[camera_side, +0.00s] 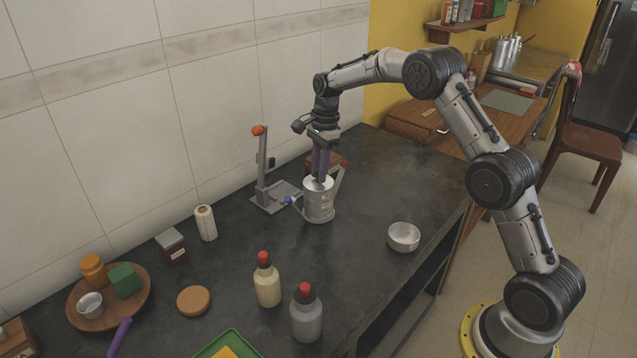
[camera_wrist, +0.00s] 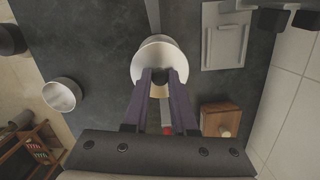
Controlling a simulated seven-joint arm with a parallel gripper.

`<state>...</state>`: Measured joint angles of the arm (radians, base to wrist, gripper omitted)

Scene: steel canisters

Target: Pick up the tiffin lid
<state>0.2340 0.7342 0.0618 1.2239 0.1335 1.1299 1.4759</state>
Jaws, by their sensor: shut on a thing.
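The steel tiffin canister (camera_side: 319,205) stands upright on the dark counter in the side view. Its round pale lid (camera_side: 312,184) is at the canister's top; it shows as a light disc (camera_wrist: 150,58) in the wrist view. My gripper (camera_side: 321,177) points straight down from above with its purple fingers at the middle of the lid. In the wrist view the fingertips (camera_wrist: 160,74) close on a small dark part at the lid's centre. I cannot tell whether any gap separates lid and canister. The fingers hide part of the lid.
A grey stand with an orange top (camera_side: 260,165) is close on the left. An empty metal bowl (camera_side: 403,238) stands to the right. Bottles (camera_side: 267,283) stand in front; counter between is clear.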

